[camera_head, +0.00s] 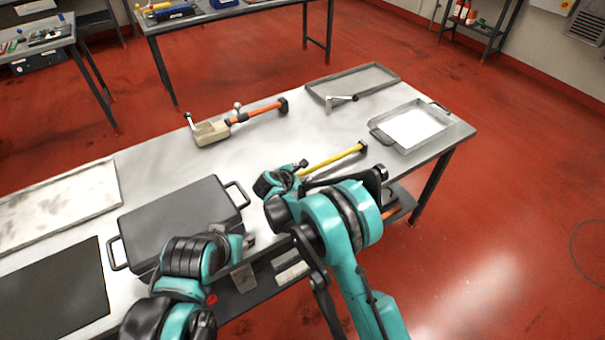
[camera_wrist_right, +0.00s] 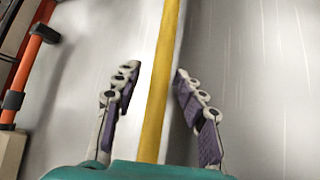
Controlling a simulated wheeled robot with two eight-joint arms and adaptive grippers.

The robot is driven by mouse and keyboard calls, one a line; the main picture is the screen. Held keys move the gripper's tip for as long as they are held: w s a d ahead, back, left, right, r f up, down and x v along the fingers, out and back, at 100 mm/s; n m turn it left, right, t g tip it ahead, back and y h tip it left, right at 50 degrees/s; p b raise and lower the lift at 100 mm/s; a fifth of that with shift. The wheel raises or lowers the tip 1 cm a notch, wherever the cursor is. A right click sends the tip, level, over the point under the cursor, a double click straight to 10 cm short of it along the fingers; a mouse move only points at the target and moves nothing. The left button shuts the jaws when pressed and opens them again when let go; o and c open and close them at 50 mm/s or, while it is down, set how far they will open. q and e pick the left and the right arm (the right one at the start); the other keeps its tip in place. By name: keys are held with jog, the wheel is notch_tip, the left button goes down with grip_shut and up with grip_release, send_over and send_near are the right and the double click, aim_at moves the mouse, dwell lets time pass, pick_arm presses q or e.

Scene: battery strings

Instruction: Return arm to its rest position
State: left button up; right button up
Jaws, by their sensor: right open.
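My right arm reaches over the front edge of the metal table (camera_head: 262,147) from the lower right. Its gripper (camera_head: 297,168) is beside a tool with a yellow handle (camera_head: 333,158) lying on the table. In the right wrist view the right gripper (camera_wrist_right: 156,74) is open, its two fingers apart. The yellow handle (camera_wrist_right: 162,70) runs between them in the picture, with no finger visibly closed on it; the height gap is unclear. My left arm (camera_head: 195,262) is folded near the front edge beside the dark case (camera_head: 175,215). Its fingers cannot be made out.
An orange-handled tool with a beige head (camera_head: 212,131) lies further back. At the right are an empty grey tray (camera_head: 388,78), a metal bracket (camera_head: 338,102) and a tray with a white sheet (camera_head: 380,135). A pale tray (camera_head: 112,190) and a black mat (camera_head: 55,290) are left.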

jog(key=v, duration=0.7)
jog(key=shift+s+r, duration=0.2)
jog(key=shift+r, duration=0.05)
